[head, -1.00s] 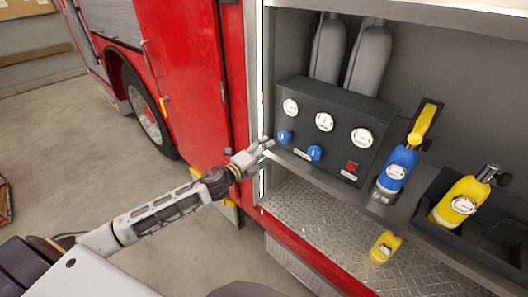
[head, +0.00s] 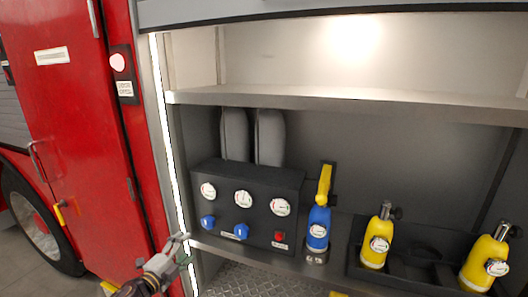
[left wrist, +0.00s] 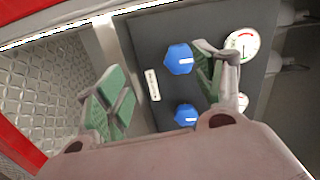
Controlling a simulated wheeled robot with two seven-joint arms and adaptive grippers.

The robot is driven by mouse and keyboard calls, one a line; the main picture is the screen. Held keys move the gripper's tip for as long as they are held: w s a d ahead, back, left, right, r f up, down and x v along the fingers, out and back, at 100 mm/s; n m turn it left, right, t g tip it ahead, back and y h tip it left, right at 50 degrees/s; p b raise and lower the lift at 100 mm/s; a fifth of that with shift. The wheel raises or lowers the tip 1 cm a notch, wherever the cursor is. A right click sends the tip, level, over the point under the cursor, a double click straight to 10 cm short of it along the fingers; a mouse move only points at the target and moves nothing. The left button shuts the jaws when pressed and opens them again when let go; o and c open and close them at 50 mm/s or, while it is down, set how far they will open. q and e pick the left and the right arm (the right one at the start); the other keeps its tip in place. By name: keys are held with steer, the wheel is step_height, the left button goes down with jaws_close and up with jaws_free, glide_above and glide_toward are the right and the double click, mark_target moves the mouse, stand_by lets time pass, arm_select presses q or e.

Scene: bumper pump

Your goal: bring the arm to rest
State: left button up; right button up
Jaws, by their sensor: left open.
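My left gripper (head: 180,249) is open and empty at the bottom of the head view, by the left edge of the truck's open compartment. It is just left of and below the black gauge panel (head: 262,226). In the left wrist view its two green-padded fingers (left wrist: 162,92) are spread apart. Two blue knobs show there: the upper knob (left wrist: 178,58) and the lower knob (left wrist: 186,115). The upper one is close to the right finger in the picture; I cannot tell whether they touch. My right gripper is not in view.
A blue cylinder with a yellow top (head: 318,230) stands right of the panel. Yellow bottles (head: 375,246) stand farther right, by a dark tray. A metal shelf (head: 330,97) runs above. The red truck door (head: 75,120) is at left.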

arm_select(q)
steer(key=a+f+n+g+y, duration=0.3)
steer(key=a+f+n+y, duration=0.4)
steer(key=a+f, duration=1.4)
steer(key=s+a+f+n+g, duration=0.25)
steer(key=s+f, duration=0.45)
steer(key=f, duration=0.4)
steer(key=s+a+f+n+g, duration=0.2)
steer(key=s+a+f+n, duration=0.15)
steer(key=s+f, duration=0.55)
steer(key=s+d+f+n+g, duration=0.2)
steer(key=s+d+f, duration=0.2)
steer(key=s+f, duration=0.65)
steer(key=s+d+f+n+g, duration=0.2)
steer(key=s+d+f+g, duration=0.15)
steer(key=s+f, duration=0.7)
steer(key=s+d+f+g+h, duration=0.1)
steer(key=s+d+f, duration=0.1)
steer(key=s+d, duration=0.7)
steer(key=s+d+f+g+h, duration=0.1)
steer(key=s+d+f, duration=0.1)
steer(key=s+d, duration=0.7)
steer(key=shift+s+d+n, duration=0.35)
steer(key=shift+d+n, duration=0.05)
steer(key=shift+d, duration=0.65)
